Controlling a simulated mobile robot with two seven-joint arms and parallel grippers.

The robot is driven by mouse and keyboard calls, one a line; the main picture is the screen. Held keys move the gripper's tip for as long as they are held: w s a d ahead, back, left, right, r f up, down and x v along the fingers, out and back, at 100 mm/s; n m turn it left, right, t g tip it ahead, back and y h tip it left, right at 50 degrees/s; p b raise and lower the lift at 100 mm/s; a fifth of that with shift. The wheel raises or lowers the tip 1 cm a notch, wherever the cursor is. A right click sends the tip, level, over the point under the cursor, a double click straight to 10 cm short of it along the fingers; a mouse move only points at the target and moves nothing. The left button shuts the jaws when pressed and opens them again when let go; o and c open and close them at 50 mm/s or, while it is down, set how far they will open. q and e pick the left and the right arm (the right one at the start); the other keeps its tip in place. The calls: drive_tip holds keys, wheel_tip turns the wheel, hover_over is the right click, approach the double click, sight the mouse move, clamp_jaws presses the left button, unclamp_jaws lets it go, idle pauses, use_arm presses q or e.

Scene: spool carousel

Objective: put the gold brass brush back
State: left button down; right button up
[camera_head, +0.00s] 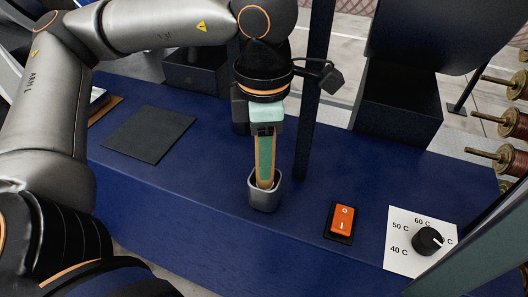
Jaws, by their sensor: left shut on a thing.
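My left gripper (264,128) points down at the middle of the view and is shut on the brush (265,160). The brush is upright, with a tan body and a green face. Its top is hidden in the gripper, and I cannot make out any gold bristles. Its lower end is inside the mouth of a small grey cup (264,200) on the blue bench (190,205). I cannot tell if it touches the cup's bottom. My right gripper is not in view.
A dark post (305,125) rises close to the right of the gripper. An orange rocker switch (341,219) and a black temperature knob (428,241) lie to the right. A dark mat (148,134) lies at the left. Copper spools (510,124) stand at the right edge.

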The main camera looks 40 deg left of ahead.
use_arm(q)
drive_tip(key=shift+f, duration=0.15)
drive_tip(key=c, duration=0.5)
unclamp_jaws()
drive_tip(key=shift+r, duration=0.25)
wheel_tip(320, 180, up, 11)
drive_tip(key=shift+f+p, duration=0.15)
drive_tip(key=shift+p, duration=0.7)
drive_tip(key=shift+r, duration=0.6)
drive_tip(key=shift+s, duration=0.1)
